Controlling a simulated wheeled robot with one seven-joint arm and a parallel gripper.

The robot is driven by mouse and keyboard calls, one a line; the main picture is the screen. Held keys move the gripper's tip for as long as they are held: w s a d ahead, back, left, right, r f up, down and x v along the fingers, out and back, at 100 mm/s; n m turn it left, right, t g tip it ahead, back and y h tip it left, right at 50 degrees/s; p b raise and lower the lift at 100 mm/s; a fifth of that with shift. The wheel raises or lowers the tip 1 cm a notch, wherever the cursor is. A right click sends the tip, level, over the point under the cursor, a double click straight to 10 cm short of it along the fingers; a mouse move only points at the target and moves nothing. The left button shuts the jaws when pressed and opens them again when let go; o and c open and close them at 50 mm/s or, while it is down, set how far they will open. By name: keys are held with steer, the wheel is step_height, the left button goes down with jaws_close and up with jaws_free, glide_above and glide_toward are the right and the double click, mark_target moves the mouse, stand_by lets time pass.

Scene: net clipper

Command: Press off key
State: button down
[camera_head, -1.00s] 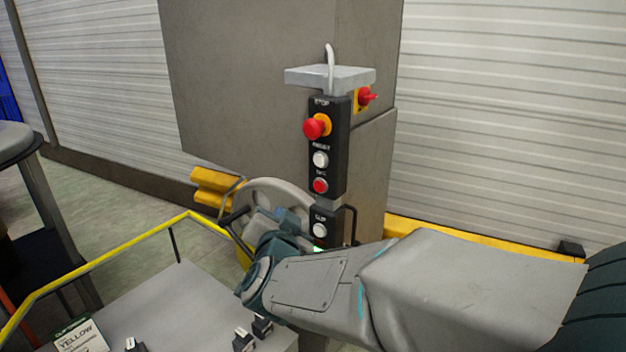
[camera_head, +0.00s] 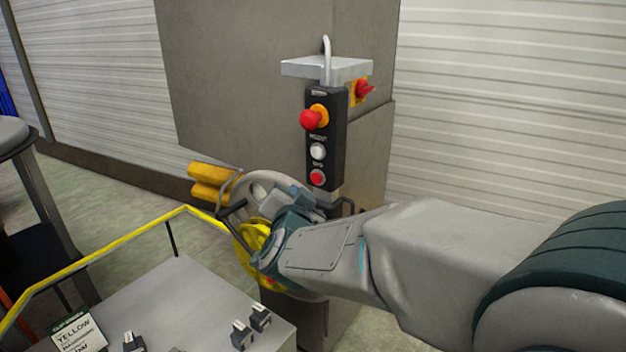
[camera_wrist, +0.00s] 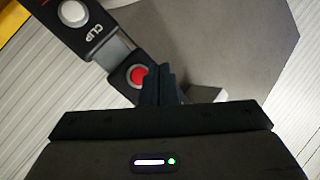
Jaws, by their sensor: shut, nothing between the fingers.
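A dark control box (camera_head: 316,176) on the grey column carries a red mushroom stop button (camera_head: 312,119), a white button (camera_head: 317,151) and, lowest, a red key (camera_head: 317,177) that appears to be the off key. The head view hides the fingers behind my arm.
A red rotary switch (camera_head: 364,90) sits on the column's side. A yellow rail (camera_head: 100,247) borders a grey surface (camera_head: 190,300) at lower left.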

mark_target(311, 178)
steer(key=shift+w+d+b, duration=0.55)
steer(key=shift+w+d, duration=0.65)
steer(key=shift+w, duration=0.3)
stand_by(1.0)
steer(key=shift+w+d+b, duration=0.2)
steer(key=shift+w+b, duration=0.1)
steer(key=shift+w+d, duration=0.3)
stand_by(0.7)
stand_by(0.4)
steer(key=shift+s+a, duration=0.5)
steer(key=shift+s, duration=0.15)
steer(key=shift+a, duration=0.1)
steer(key=s+a, duration=0.1)
steer(key=s, duration=0.1)
steer(key=s+a+p, duration=0.1)
steer(key=s+a, duration=0.1)
